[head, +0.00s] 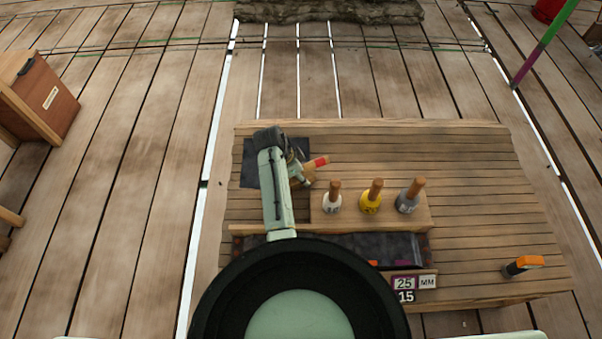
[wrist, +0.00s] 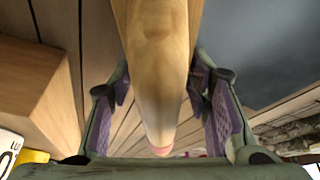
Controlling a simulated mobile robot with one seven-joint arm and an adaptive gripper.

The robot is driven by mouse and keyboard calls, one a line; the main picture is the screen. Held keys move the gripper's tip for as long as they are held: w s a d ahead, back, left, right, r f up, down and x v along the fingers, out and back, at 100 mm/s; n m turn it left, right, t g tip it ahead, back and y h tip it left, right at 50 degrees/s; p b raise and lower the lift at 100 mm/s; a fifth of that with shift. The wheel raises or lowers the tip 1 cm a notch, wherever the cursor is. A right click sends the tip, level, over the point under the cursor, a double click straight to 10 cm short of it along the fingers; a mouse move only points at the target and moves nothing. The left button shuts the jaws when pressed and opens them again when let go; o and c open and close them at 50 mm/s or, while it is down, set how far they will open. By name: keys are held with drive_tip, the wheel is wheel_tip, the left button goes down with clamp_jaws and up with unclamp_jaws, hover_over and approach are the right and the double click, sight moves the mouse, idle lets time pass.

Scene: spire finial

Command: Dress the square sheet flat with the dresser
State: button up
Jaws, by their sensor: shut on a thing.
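The square sheet (head: 250,176) is dark grey and lies at the bench's far left corner, partly hidden behind my arm. Part of a dark surface that looks like the sheet (wrist: 262,40) fills the upper right of the wrist view. In the wrist view the dresser (wrist: 158,60) runs between the purple finger pads. My gripper (head: 299,178) is shut on it near the sheet's right edge. Whether the dresser touches the sheet is hidden.
A wooden block (head: 428,212) right of my gripper holds three wooden-handled pots, white (head: 332,203), yellow (head: 370,203) and grey (head: 406,203). A dark trough (head: 400,248) lies in front. An orange-topped item (head: 525,264) is at the right. The bench's (head: 480,190) right side is mostly clear.

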drive_tip(key=shift+r, duration=0.1)
wheel_tip(320, 180, up, 4)
drive_tip(key=p, duration=0.4)
drive_tip(key=shift+w+r, duration=0.1)
drive_tip(key=shift+r, duration=0.05)
wheel_tip(320, 180, down, 4)
drive_tip(key=b, duration=0.3)
drive_tip(key=shift+f, duration=0.35)
drive_tip(key=shift+c, duration=0.6)
clamp_jaws()
